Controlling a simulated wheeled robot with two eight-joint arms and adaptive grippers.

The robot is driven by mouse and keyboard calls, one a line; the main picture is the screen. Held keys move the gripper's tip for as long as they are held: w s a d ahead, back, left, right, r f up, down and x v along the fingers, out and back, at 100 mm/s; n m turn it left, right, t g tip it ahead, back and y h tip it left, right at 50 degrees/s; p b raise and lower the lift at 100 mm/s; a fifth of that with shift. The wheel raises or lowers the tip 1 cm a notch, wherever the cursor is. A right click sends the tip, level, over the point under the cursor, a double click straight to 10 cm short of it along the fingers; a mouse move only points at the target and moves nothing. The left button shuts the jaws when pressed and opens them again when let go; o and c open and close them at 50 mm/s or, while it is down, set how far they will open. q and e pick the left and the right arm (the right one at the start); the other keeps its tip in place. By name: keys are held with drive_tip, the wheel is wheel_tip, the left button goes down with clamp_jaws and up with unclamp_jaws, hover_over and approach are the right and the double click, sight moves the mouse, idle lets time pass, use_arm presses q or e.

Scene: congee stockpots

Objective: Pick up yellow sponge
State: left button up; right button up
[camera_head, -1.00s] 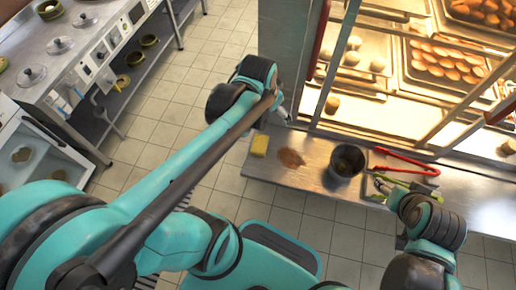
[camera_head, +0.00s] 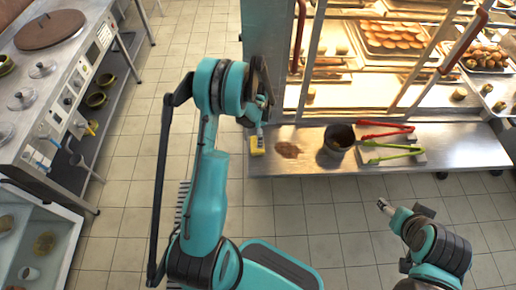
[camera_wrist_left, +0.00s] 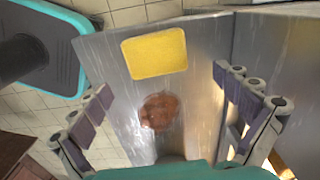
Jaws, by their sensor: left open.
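The yellow sponge (camera_head: 257,146) lies at the left end of the steel counter (camera_head: 262,168), left of a brown stain (camera_head: 288,150). It shows whole in the left wrist view (camera_wrist_left: 155,54), flat on the metal near the counter's edge. My left gripper (camera_head: 259,118) is just above and behind the sponge in the head view. In the left wrist view it is open (camera_wrist_left: 162,84), its fingers spread on either side with the stain and sponge between and beyond them. Nothing is held. My right gripper (camera_head: 384,206) is in front of the counter, away from the sponge; its jaws are too small to read.
A dark metal pot (camera_head: 339,139) stands right of the stain. Red tongs (camera_head: 386,130) and green tongs (camera_head: 390,154) lie farther right. A glass-fronted food cabinet (camera_head: 330,70) rises behind the counter, with a steel side panel (camera_head: 264,40) close to my left arm.

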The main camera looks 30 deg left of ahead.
use_arm(q)
wheel_tip(320, 180, down, 2)
drive_tip(key=shift+f+b, duration=0.1)
drive_tip(key=shift+b, duration=0.25)
drive_tip(key=f, duration=0.1)
drive_tip(key=f+b, duration=0.1)
drive_tip(key=f, duration=0.1)
drive_tip(key=f+b, duration=0.1)
drive_tip(key=shift+s+a+f, duration=0.15)
drive_tip(key=shift+s+f, duration=0.15)
drive_tip(key=shift+s, duration=0.1)
drive_tip(key=shift+r, duration=0.1)
drive_tip(key=c, duration=1.1)
